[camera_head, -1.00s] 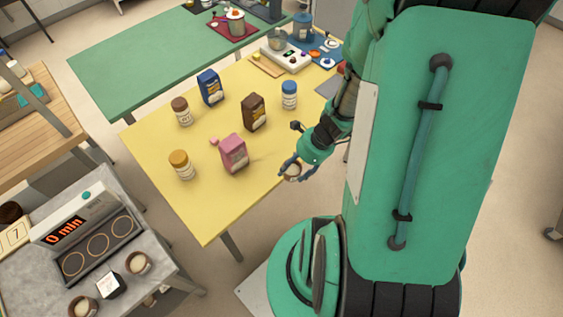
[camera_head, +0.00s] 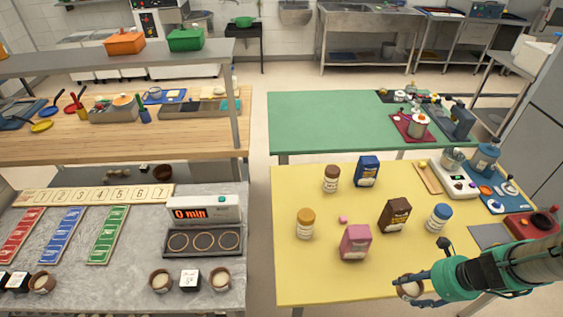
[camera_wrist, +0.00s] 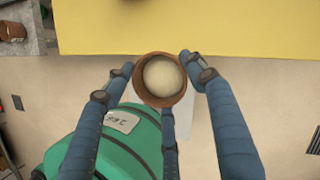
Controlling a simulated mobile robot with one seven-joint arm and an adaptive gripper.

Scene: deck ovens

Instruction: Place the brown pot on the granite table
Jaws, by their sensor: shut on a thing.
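My gripper (camera_head: 424,291) is shut on a small brown pot (camera_wrist: 152,96) with pale round contents. The pot looks upright in the wrist view, with blue fingers around it. In the head view the held pot is by the front right edge of the yellow table. In the wrist view it hangs over the floor beside that table's edge. The grey granite table (camera_head: 110,288) stands at the left, apart from my gripper. Similar brown pots stand along its front edge: one at the left (camera_head: 42,282), one in the middle (camera_head: 160,281) and one at the right (camera_head: 220,280).
The granite table also holds a timer unit (camera_head: 203,212), a numbered strip, coloured boards and small black boxes with white tops. The yellow table (camera_head: 300,270) bears jars and bags. A floor gap separates the two tables. A shelf (camera_head: 100,65) stands above the wooden table behind.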

